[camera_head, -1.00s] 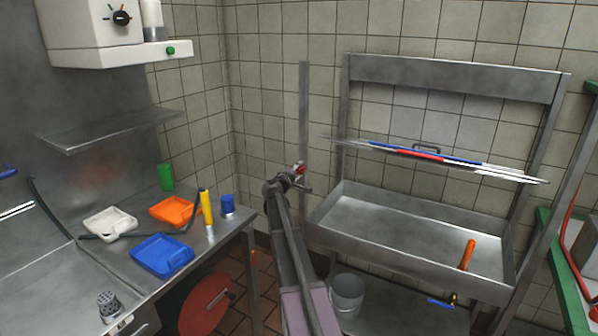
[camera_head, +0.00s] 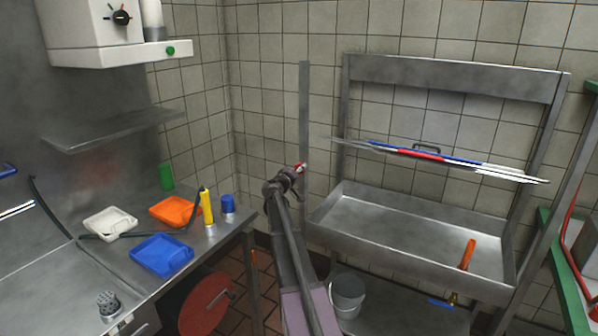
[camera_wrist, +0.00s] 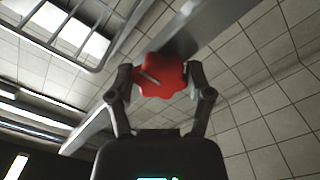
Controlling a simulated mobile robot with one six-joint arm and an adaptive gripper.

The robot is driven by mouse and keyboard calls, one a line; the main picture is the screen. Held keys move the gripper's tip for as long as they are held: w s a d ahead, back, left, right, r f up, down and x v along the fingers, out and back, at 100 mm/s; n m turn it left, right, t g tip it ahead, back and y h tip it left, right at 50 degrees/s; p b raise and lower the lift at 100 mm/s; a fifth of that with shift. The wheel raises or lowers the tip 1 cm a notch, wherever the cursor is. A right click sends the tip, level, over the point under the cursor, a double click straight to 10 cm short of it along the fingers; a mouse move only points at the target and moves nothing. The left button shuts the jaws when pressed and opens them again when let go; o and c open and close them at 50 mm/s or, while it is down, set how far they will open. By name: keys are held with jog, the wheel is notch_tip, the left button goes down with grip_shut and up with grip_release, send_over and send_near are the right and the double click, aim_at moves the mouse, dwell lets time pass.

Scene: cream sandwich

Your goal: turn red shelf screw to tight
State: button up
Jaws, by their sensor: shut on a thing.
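The red shelf screw (camera_wrist: 163,77) is a lobed knob in the middle of the wrist view, close against a metal upright (camera_wrist: 190,35). My gripper (camera_wrist: 160,80) has one finger on each side of the knob and is shut on it. In the head view the screw (camera_head: 301,168) is a small red spot at the tip of my arm, beside the thin metal upright (camera_head: 304,110). My gripper (camera_head: 291,177) partly hides it there. How tight the screw is cannot be told.
A metal sink (camera_head: 400,225) with an orange handle (camera_head: 467,254) stands right of my arm. A shelf (camera_head: 500,173) with a red and blue item hangs above it. The left counter holds a blue tray (camera_head: 162,256), an orange tray (camera_head: 175,211) and a yellow bottle (camera_head: 207,207). A grey bucket (camera_head: 347,295) is below.

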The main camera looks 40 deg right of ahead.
dwell(0.3)
jog(key=o, duration=1.1)
jog(key=shift+d, duration=0.1)
jog(key=shift+o, duration=0.2)
jog(key=shift+a, duration=0.2)
jog(key=v, duration=1.1)
jog(key=shift+s+a, duration=0.2)
jog(key=shift+a, duration=0.15)
jog(key=shift+f, duration=0.1)
jog(key=s+a+f+n+g+y+p, duration=0.1)
jog(key=s+a+y, duration=0.4)
jog(key=a, duration=0.8)
jog(key=s+a+f+n+g+y+p, duration=0.2)
jog(key=s+a+f+g+y+p, duration=0.1)
jog(key=s+a, duration=0.9)
jog(key=s+a+f+n+g+y+p, duration=0.1)
jog(key=s+a+f+y+p, duration=0.3)
jog(key=a, duration=1.1)
jog(key=s+f+g+y, duration=0.1)
jog(key=s+f+y, duration=0.1)
jog(key=s+y, duration=0.2)
jog(key=shift+s+a+n+g+y+p, duration=0.3)
jog(key=shift+s+a+g, duration=0.1)
jog(key=shift+s, duration=0.15)
